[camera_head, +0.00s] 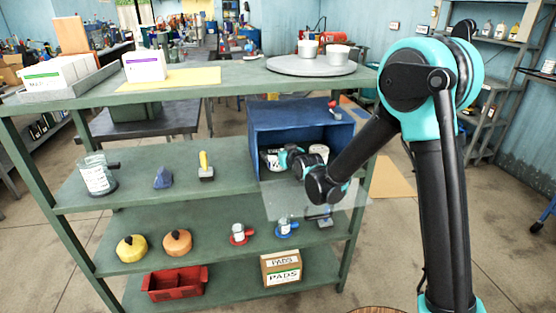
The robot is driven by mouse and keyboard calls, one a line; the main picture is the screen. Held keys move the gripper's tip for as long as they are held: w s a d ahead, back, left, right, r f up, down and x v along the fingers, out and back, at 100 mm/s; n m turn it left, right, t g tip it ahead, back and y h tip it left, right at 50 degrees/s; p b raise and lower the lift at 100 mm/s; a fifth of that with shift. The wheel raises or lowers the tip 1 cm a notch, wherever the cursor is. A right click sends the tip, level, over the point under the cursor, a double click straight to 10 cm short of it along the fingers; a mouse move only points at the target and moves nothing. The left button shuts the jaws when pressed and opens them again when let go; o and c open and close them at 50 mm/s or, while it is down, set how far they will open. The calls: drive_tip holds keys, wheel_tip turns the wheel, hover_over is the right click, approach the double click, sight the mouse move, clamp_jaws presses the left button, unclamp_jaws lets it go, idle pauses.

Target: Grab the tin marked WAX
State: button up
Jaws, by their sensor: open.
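A dark blue open-fronted box (262,118) stands at the right end of the upper middle shelf. Two whitish tin-like things show inside it: one tin at the left (270,157), partly behind my gripper, and one tin further right (319,150), partly covered by my arm. I cannot read WAX on either, so I cannot tell which is the marked tin. My gripper (281,160) reaches into the box from the front right, pointing left. It is open, close to the left tin; whether it touches is too small to tell.
A clear panel (285,201) sticks out below the box opening, under my wrist. A small red-headed tool (334,109) is at the box's upper right. A hammer-like tool (206,168), blue lump (163,178) and glass jar (97,176) stand left on the same shelf.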

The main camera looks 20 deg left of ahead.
drive_tip(key=c, duration=1.6)
drive_tip(key=shift+s+r, duration=0.1)
drive_tip(key=shift+c, duration=0.2)
